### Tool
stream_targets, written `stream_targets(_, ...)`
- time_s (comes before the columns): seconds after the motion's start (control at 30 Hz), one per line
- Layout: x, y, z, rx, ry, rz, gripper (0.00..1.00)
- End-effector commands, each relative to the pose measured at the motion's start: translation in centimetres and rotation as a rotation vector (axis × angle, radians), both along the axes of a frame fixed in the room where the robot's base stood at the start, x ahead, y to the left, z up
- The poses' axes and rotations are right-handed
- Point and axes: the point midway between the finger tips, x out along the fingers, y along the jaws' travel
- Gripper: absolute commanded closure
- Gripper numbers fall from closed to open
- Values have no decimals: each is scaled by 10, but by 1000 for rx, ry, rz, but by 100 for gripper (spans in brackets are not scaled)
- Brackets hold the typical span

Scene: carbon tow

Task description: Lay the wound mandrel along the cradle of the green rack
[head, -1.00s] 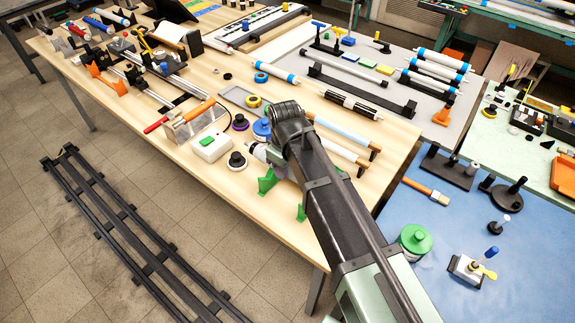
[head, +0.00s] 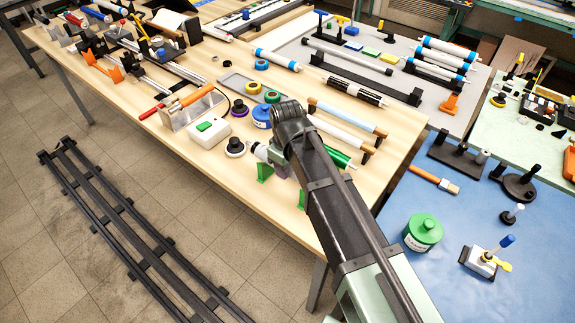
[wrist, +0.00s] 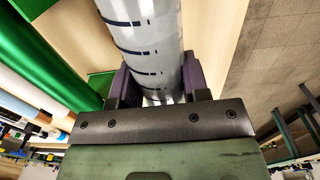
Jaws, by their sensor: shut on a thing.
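In the wrist view, my gripper (wrist: 160,85) is shut around a pale grey mandrel (wrist: 143,35) with rows of dark blue dashes; one dark purple finger is on each side of it. In the head view, my gripper and most of the mandrel are hidden behind my forearm. The green rack's supports show left of the forearm, one upright (head: 264,172) clearly and another (head: 301,199) in part. The cradle is mostly hidden, so I cannot tell whether the mandrel touches it. A green block (wrist: 102,84) shows beside the left finger in the wrist view.
A shiny green tube (head: 338,157) lies right of my forearm, and a pale blue tube (head: 347,119) lies behind it. A white box with a green button (head: 209,134), a black knob (head: 235,147) and a blue tub (head: 261,117) stand close by. The front-left table edge is near the rack.

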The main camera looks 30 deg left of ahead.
Motion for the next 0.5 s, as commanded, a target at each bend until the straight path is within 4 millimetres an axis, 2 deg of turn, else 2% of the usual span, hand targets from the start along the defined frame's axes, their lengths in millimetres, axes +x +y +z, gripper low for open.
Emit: stream_targets(0.5,0,0,-9,0,0,0,94)
